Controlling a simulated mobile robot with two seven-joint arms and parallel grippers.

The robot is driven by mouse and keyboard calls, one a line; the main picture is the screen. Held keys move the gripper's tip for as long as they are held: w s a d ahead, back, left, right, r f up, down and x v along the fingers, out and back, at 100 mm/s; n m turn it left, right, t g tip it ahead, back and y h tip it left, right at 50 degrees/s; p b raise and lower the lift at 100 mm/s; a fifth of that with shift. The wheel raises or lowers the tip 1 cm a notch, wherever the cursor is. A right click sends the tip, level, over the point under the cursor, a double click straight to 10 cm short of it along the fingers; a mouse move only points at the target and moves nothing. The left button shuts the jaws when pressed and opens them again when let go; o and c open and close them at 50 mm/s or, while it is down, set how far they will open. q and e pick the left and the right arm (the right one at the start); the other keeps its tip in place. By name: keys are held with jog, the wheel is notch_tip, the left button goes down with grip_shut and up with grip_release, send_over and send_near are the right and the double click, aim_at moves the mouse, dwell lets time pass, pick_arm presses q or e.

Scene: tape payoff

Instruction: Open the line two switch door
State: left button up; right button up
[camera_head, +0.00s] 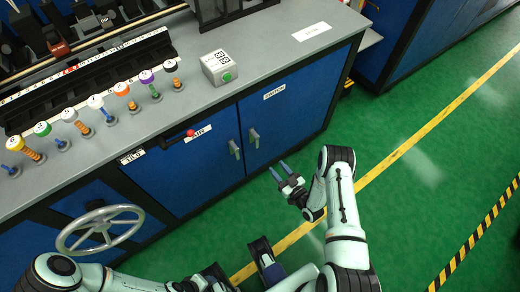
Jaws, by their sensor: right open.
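Two blue doors are in the front of the grey-topped cabinet, and both look shut. The right door (290,118) has a grey upright handle (254,137) near its left edge and a small white label above. The left door (180,173) has a similar handle (234,148) near its right edge. The labels are too small to read surely, so I cannot tell which is the line two switch door. My right gripper (278,169) is open and empty, in front of and below the right door's handle, apart from it. My left gripper is at the bottom edge, its fingers unclear.
A grey handwheel (100,229) sticks out at the lower left. Several coloured knobs and a white box with a green button (219,68) stand on top. The green floor at right is clear.

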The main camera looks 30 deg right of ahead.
aim_at(258, 145)
jog(key=w, duration=0.4)
jog(key=w+b, duration=0.1)
jog(key=w, duration=0.3)
jog(key=w+a, duration=0.1)
jog(key=w, duration=0.3)
jog(key=shift+w+a+r+b, duration=0.1)
jog(key=shift+w+b, duration=0.25)
jog(key=shift+b, duration=0.05)
pick_arm(q)
jog(key=shift+t, duration=0.5)
jog(key=w, duration=0.1)
jog(key=w+a+f, duration=0.1)
jog(key=w+f, duration=0.1)
jog(key=shift+a+f, duration=0.2)
jog(key=shift+a, duration=0.05)
pick_arm(e)
grip_shut()
